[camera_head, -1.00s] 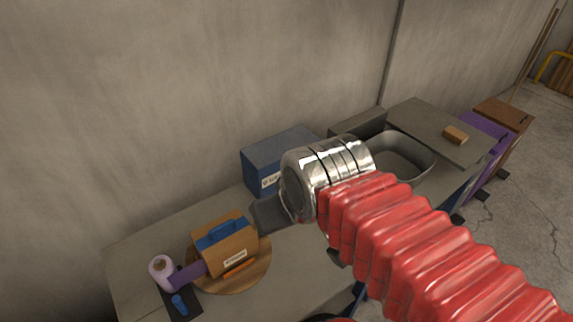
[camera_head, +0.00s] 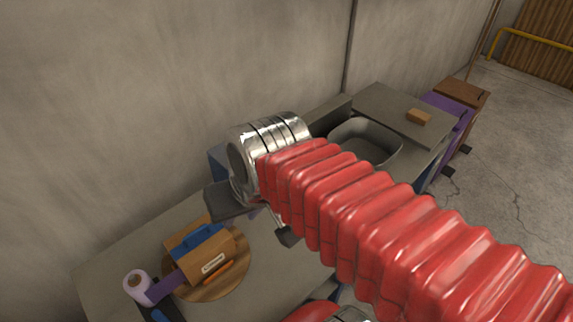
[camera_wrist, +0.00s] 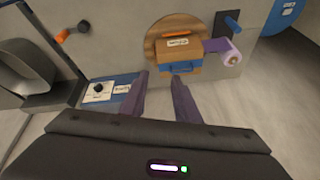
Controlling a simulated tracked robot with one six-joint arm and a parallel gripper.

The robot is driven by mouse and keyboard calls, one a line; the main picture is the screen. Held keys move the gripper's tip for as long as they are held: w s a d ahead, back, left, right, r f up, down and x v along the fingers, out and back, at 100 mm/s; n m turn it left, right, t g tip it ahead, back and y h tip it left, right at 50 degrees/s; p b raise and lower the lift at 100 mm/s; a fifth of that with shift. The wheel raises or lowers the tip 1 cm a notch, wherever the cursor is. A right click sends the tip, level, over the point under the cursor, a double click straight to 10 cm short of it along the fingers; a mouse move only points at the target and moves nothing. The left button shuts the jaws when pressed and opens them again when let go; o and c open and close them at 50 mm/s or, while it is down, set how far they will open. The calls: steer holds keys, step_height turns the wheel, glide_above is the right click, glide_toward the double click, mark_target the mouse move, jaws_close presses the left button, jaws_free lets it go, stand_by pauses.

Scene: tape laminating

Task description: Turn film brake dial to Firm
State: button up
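A black dial (camera_wrist: 98,88) sits on a pale labelled panel of a blue box (camera_wrist: 124,82) in the wrist view; the label is too small to read, so its setting cannot be told. The blue box (camera_head: 217,160) is mostly hidden behind my arm in the head view. My gripper (camera_wrist: 160,82) is open and empty, its two fingers apart. The dial is left of the fingers in the wrist view, not between them. In the head view my gripper (camera_head: 235,202) is over the back of the table, and its fingertips cannot be made out.
A wooden box with a blue handle (camera_head: 205,250) stands on a round board (camera_head: 232,282), beside a pale purple roll (camera_head: 138,287). An orange-ended handle (camera_wrist: 62,38) shows in the wrist view. A grey basin (camera_head: 385,140) is to the right. The wall is close behind.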

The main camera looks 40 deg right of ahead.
steer(key=w+d+f+m+y, duration=0.4)
steer(key=w+d+f+m, duration=0.15)
steer(key=m, duration=0.55)
steer(key=w+d+f+m+y, duration=0.45)
steer(key=w+m, duration=0.25)
steer(key=m, duration=0.3)
steer(key=d+f+m+t+h, duration=0.1)
steer(key=d+f+m+t, duration=0.3)
steer(key=d+m, duration=0.5)
steer(key=w+d+f+m+t+h, duration=0.1)
steer(key=d+f+m+t, duration=0.3)
steer(key=d, duration=1.1)
step_height(320, 180, down, 3)
steer(key=m, duration=0.5)
steer(key=shift+w+d+m+t, duration=0.2)
steer(key=shift+m+t, duration=0.1)
steer(key=shift+t, duration=0.1)
steer(key=shift+w, duration=0.1)
steer(key=x, duration=1.3)
steer(key=shift+w+f, duration=0.1)
steer(key=shift+w, duration=0.15)
steer(key=shift+c, duration=0.2)
jaws_close()
